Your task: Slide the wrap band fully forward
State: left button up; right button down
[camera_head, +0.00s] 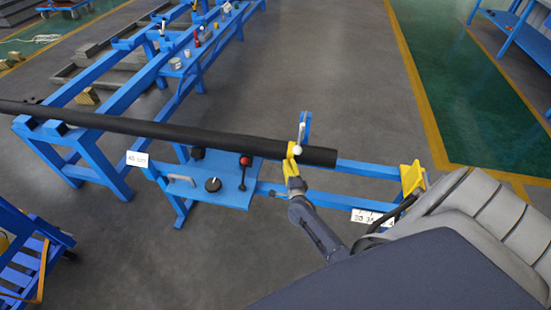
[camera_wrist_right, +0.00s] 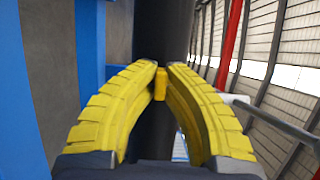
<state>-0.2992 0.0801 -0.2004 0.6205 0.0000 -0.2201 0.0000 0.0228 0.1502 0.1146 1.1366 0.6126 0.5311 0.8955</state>
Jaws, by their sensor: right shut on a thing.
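A long black pipe (camera_head: 180,131) lies across blue supports and ends in the middle right of the head view. In the right wrist view the yellow fingers of my right gripper (camera_wrist_right: 161,72) are closed on a small yellow tab of the band (camera_wrist_right: 160,84), in front of the dark pipe (camera_wrist_right: 162,30). The far side of the band is hidden. My left gripper is not in view.
A blue panel (camera_head: 225,186) with a black knob and a red-topped lever (camera_head: 245,160) sits under the pipe. A yellow bracket (camera_head: 411,177) stands on the blue frame, right of the pipe's end, with free room between.

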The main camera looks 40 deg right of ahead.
jog(key=shift+s+d, duration=0.55)
jog(key=shift+d, duration=0.05)
jog(key=c, duration=1.5)
grip_release()
jog(key=shift+v, duration=6.05)
